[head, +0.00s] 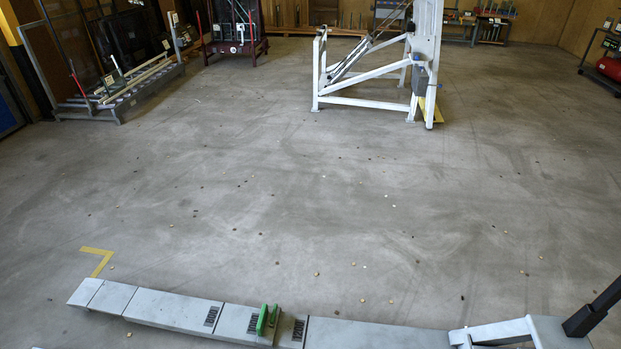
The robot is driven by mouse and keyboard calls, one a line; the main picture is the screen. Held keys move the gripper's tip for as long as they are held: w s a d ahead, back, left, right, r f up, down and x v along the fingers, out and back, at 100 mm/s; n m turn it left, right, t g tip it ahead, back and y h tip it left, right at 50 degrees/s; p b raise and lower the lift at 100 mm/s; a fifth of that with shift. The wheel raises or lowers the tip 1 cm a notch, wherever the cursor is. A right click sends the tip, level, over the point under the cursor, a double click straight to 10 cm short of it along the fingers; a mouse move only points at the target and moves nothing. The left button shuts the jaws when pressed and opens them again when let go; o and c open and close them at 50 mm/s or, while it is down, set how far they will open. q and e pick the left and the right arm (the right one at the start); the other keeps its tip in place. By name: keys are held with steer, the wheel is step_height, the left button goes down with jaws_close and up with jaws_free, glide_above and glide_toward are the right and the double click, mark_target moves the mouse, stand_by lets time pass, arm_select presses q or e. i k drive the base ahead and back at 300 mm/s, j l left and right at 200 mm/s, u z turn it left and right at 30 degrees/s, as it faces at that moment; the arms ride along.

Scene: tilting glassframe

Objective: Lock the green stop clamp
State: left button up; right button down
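The green stop clamp (267,320) sits on a long light-grey rail (380,335) at the bottom of the head view, between dark printed scale marks. Its green upright parts stand up from the rail; whether it is locked is too small to tell. Neither of my grippers shows in the head view.
A white tilting frame (365,85) stands at the back, right of centre. A grey rack (130,90) and a red cart (235,48) stand at the back left. Yellow tape (98,258) marks the floor near the rail's left end. The middle floor is open, with small scattered bits.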

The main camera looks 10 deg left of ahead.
mark_target(272, 323)
steer(key=u, duration=0.8)
